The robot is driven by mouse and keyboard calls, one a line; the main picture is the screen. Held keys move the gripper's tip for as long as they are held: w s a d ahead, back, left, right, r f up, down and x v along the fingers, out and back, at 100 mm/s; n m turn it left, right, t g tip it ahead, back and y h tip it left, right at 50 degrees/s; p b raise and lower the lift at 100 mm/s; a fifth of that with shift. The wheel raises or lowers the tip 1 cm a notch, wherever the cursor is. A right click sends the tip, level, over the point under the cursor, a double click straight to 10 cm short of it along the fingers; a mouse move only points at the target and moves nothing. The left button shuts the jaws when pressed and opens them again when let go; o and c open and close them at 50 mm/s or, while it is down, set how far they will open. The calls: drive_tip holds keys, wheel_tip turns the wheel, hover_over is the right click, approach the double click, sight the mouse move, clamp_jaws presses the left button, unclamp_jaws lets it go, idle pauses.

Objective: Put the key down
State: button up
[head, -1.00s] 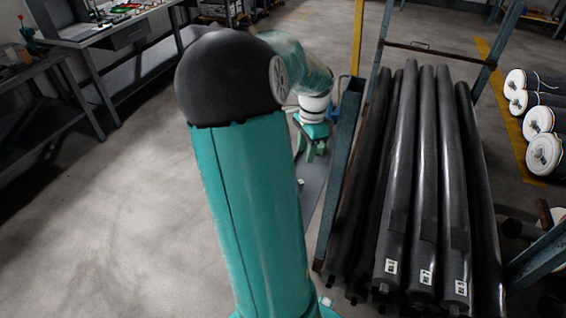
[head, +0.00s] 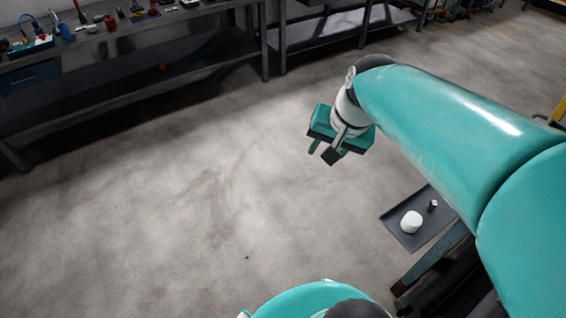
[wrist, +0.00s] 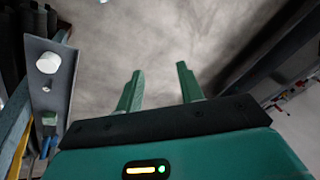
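My gripper (head: 328,150) hangs over open floor in the head view, left of a small grey tray. In the wrist view its two green fingers (wrist: 158,82) stand well apart, and I see nothing between them. I cannot make out a key in any view. The tray (head: 406,238) holds a white cylinder (head: 411,222) and a tiny light object (head: 433,204), too small to identify. The wrist view also shows the tray (wrist: 52,100) and the cylinder (wrist: 48,63) at left, apart from my fingers.
A workbench (head: 150,35) with tools and small parts runs along the back left. A lower metal shelf (head: 340,28) stands at the back middle. A dark rack beam (head: 432,262) lies beside the tray. The concrete floor (head: 190,190) in the middle is clear.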

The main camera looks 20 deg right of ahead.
drive_tip(key=s+a+r+n+t, duration=0.1)
drive_tip(key=s+a+r+n, duration=0.1)
drive_tip(key=s+a+n, duration=0.2)
drive_tip(key=a+n, duration=0.3)
drive_tip(key=a, duration=0.3)
drive_tip(key=shift+s+a+t+h, duration=0.2)
drive_tip(key=shift+a+t+h, duration=0.15)
drive_tip(key=shift+t+h, duration=0.05)
drive_tip(key=shift+d, duration=0.2)
